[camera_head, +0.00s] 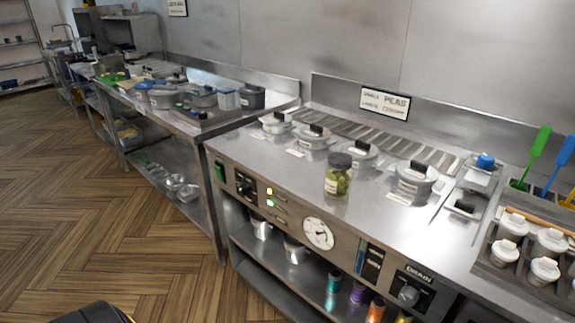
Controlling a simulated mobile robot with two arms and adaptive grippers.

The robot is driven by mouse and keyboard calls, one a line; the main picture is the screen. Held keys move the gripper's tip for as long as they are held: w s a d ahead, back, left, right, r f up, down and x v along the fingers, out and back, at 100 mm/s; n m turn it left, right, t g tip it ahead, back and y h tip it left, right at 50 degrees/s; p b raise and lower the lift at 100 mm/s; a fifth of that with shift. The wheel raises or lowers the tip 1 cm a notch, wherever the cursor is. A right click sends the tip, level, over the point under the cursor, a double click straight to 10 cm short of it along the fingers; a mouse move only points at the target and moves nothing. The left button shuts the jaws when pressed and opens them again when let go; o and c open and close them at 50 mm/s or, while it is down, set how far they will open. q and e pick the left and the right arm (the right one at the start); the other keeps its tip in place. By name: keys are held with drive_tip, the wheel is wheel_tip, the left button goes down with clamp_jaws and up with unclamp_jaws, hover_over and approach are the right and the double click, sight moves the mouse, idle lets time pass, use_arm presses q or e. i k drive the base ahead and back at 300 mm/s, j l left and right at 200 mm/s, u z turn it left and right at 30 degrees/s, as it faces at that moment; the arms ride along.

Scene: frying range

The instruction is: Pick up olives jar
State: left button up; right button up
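The olives jar (337,182) is a clear glass jar with a dark lid and green olives inside. It stands upright on the steel counter top (290,185), close to the front edge and above the round dial. Lidded grey pots stand behind it, one (361,153) just behind its right side. Neither of my grippers can be made out in this view. Nothing is seen touching the jar.
More lidded pots (278,123) (414,180) line the counter. White lidded cups (512,227) and upright green and blue utensils (538,145) stand at the right. The front panel has a dial (318,234) and a knob (408,296). Wooden floor (130,240) at left is clear.

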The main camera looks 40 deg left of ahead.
sight(337, 183)
drive_tip(key=i+j+u, duration=0.15)
drive_tip(key=u, duration=0.3)
drive_tip(key=i+u, duration=0.15)
drive_tip(key=u, duration=0.3)
